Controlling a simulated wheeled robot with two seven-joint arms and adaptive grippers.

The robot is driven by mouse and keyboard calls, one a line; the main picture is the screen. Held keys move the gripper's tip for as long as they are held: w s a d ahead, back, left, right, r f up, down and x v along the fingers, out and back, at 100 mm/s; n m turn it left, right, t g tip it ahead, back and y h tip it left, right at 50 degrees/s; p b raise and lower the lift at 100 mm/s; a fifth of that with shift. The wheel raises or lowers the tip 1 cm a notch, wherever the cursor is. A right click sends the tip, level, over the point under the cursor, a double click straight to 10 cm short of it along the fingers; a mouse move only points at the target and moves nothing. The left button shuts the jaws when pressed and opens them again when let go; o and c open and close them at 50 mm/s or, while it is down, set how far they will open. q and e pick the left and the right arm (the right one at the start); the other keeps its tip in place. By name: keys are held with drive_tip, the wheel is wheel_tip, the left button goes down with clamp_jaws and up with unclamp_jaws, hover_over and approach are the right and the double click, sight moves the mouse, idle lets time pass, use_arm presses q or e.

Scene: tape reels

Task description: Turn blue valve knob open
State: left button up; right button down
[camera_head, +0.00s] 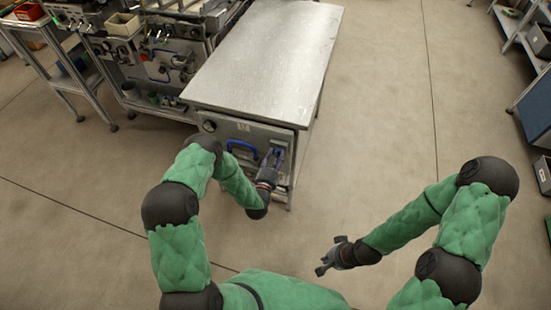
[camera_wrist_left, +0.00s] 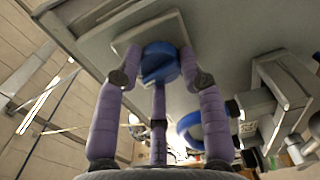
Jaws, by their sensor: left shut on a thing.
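The round blue valve knob (camera_wrist_left: 159,63) sits on a square grey plate (camera_wrist_left: 160,30) on the cabinet's front in the left wrist view. My left gripper (camera_wrist_left: 160,72) has its fingers on both sides of the knob and is shut on it. In the head view my left gripper (camera_head: 274,160) reaches the right part of the cabinet front (camera_head: 232,129), and the fingers largely hide the knob there. I cannot tell how far the knob is turned. My right gripper (camera_head: 325,257) is open and empty over bare floor, away from the cabinet.
A blue curved handle (camera_head: 241,147) is on the cabinet front, left of my left gripper; it also shows in the wrist view (camera_wrist_left: 184,129). A dial (camera_head: 209,126) sits farther left. The metal cabinet top (camera_head: 265,60) is bare.

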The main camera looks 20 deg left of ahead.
use_arm(q)
drive_tip(key=shift+d+m+b, duration=0.15)
drive_tip(key=shift+m+b, duration=0.15)
drive_tip(key=shift+m, duration=1)
drive_tip(key=shift+r+m, duration=0.1)
drive_tip(key=shift+m, duration=0.2)
drive_tip(key=o, duration=1.1)
drive_tip(key=shift+w, duration=0.1)
drive_tip(key=shift+o, duration=0.2)
drive_tip(key=shift+s+f, duration=0.2)
drive_tip(key=shift+s, duration=0.35)
drive_tip(key=s, duration=1.1)
drive_tip(key=shift+a, duration=0.25)
